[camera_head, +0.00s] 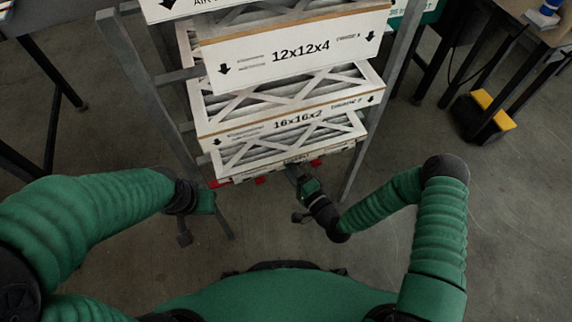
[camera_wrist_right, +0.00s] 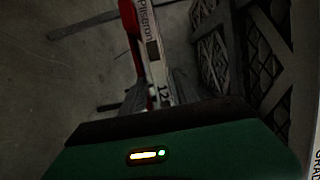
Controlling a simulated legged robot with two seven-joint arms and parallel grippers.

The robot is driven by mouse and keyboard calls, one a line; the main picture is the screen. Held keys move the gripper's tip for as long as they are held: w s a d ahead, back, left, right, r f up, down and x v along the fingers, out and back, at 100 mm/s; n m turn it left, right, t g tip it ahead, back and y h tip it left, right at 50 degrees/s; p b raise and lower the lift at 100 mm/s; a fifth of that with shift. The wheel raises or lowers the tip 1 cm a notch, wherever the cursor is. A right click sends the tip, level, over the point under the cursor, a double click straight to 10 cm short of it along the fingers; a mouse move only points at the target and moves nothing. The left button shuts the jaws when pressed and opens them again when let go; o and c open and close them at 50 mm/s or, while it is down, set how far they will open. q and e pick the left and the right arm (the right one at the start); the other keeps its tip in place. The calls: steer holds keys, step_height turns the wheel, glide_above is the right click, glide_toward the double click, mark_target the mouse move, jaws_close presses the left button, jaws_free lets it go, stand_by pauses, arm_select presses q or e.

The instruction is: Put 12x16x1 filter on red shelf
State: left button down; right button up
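The rack holds several white-framed filters. The lowest visible one (camera_head: 288,152) lies over a red shelf (camera_head: 220,184), and its label is mostly cut off from view. In the right wrist view, a thin white filter edge (camera_wrist_right: 155,60) shows print and the start of a label, "12", beside a red strip (camera_wrist_right: 131,17). My right gripper (camera_head: 297,195) is at the front of this lowest level; its fingers look apart, around or beside the thin edge, and contact cannot be made out. My left gripper (camera_head: 205,232) is open and empty, left of the rack's lower front.
Above are filters marked 16x16x2 (camera_head: 297,121) and 12x12x4 (camera_head: 300,52). Grey rack posts stand at left (camera_head: 130,65) and right (camera_head: 380,100). A yellow and black object (camera_head: 490,108) is on the floor at right. Tables stand at both sides. The floor before the rack is clear.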

steer(key=shift+a+r, duration=0.1)
steer(key=shift+a, duration=0.1)
steer(key=shift+r, duration=0.2)
steer(key=p+v, duration=0.4)
steer(key=v, duration=0.8)
steer(key=w+d+f+n+g+h, duration=0.1)
steer(key=w+d+n+g+h, duration=0.2)
steer(key=d+n+g+h, duration=0.45)
steer(key=s+d+r+n+g+h, duration=0.1)
steer(key=s+d+r+n+g, duration=0.1)
steer(key=s+r, duration=0.3)
steer(key=s+d+r+n+g+h, duration=0.1)
steer(key=s+d+r+g, duration=0.1)
steer(key=s+r, duration=0.3)
step_height(320, 180, up, 4)
steer(key=shift+s+r+n+g, duration=0.1)
steer(key=shift+s+n+g, duration=0.25)
steer(key=shift+g, duration=0.1)
